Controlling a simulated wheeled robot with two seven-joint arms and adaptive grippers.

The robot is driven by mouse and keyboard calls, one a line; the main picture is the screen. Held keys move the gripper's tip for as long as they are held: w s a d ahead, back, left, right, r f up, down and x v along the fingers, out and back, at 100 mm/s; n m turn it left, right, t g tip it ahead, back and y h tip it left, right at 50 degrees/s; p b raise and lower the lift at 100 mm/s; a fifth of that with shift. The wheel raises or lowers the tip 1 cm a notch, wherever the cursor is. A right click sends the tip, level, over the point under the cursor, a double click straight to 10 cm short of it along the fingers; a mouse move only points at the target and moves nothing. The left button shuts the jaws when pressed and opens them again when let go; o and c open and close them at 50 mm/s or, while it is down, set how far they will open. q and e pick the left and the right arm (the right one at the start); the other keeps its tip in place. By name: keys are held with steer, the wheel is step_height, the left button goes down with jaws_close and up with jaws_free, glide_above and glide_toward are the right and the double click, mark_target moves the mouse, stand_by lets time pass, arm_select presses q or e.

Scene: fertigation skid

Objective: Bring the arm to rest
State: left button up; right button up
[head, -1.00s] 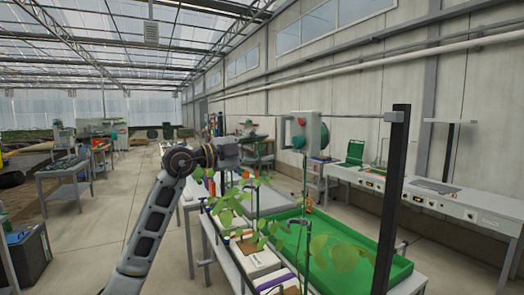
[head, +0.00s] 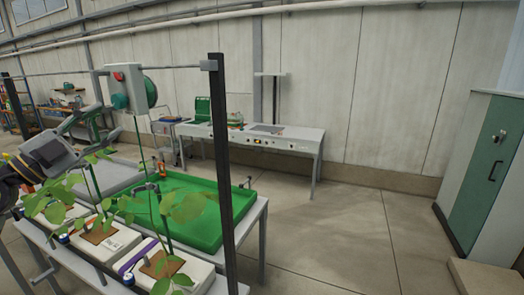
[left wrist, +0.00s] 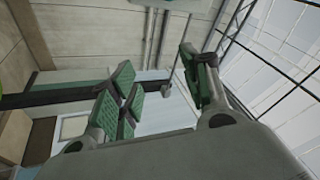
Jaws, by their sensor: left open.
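My left gripper (head: 97,118) is at the left edge of the head view, above the growing bench and its leafy plants. Its fingers point up and to the right, apart, with nothing between them. In the left wrist view the open fingers (left wrist: 162,88) show green pads, with wall and roof behind them. Most of my left arm is outside the head view. My right gripper is not in view.
A black post (head: 222,160) stands at the bench's near side. A grey-green cabinet (head: 478,185) is at right. The floor between is clear.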

arm_select(q)
step_height(320, 180, down, 37)
steer(key=s+a+n+g+y, duration=0.2)
steer(key=n+g+y, duration=0.2)
steer(key=n+y, duration=1.6)
steer(key=s+d+f+m+g+h, duration=0.1)
steer(key=s+d+f+g+h, duration=0.4)
steer(key=s+d+f, duration=0.4)
steer(key=s+d+f+m+g+h, duration=0.1)
steer(key=s+d+f+g+h, duration=0.2)
steer(key=s+d+f+g, duration=0.6)
steer(key=s+a+f+t, duration=0.1)
steer(key=s+f, duration=0.1)
steer(key=f, duration=1.6)
steer(key=s+a+f, duration=0.1)
steer(key=s+f, duration=0.2)
steer(key=f, duration=1.4)
steer(key=s+a+f, duration=0.2)
steer(key=s+f, duration=0.8)
steer(key=s, duration=0.1)
steer(key=s+a+f, duration=0.2)
steer(key=s+f, duration=0.8)
steer(key=s, duration=0.1)
steer(key=shift+a+f+m+g, duration=0.2)
steer(key=shift+m+g, duration=0.1)
steer(key=shift+g, duration=0.1)
